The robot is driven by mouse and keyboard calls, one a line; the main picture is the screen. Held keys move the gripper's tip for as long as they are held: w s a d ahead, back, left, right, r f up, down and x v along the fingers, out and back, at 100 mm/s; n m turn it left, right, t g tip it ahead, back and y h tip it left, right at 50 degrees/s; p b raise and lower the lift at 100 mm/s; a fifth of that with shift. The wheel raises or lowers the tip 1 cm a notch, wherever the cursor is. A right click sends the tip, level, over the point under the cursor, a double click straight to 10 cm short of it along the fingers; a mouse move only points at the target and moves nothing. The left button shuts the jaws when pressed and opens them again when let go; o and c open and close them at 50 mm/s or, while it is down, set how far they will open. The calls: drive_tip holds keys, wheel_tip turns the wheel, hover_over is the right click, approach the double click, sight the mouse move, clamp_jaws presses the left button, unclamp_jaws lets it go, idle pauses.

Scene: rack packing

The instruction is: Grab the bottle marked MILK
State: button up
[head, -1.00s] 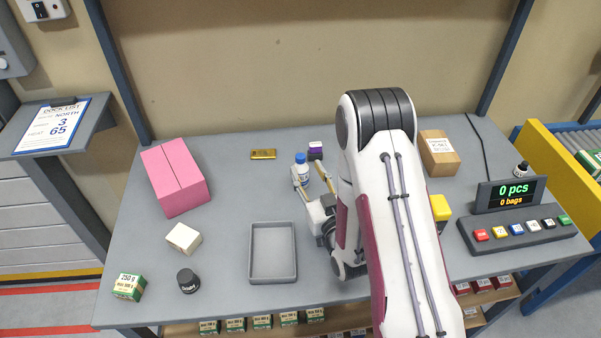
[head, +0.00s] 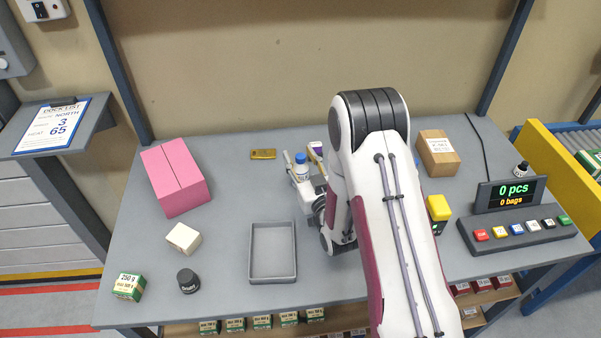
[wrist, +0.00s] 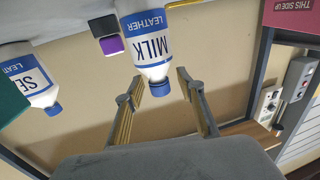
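The white bottle with a blue MILK label (wrist: 150,45) and blue cap shows in the wrist view, where the picture is inverted. In the head view the blue-capped bottle (head: 301,169) stands upright on the grey table. My gripper (wrist: 160,80) is open, with one finger on each side of the bottle's cap end in the wrist view. In the head view my gripper (head: 302,156) has its fingers on either side of the bottle. I see no clear contact. A second white bottle (wrist: 30,75), its label partly cut off and reading "SE", is left in the wrist view.
A purple-topped box (head: 316,150) is close beside the right finger. A gold bar (head: 263,154) lies behind left. An empty grey tray (head: 273,279) is in front. A pink box (head: 176,177), white block (head: 183,238) and dark jar (head: 188,281) are farther left.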

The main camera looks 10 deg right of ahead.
idle(0.3)
clamp_jaws()
drive_tip(key=shift+r, duration=0.15)
drive_tip(key=shift+r, duration=4.85)
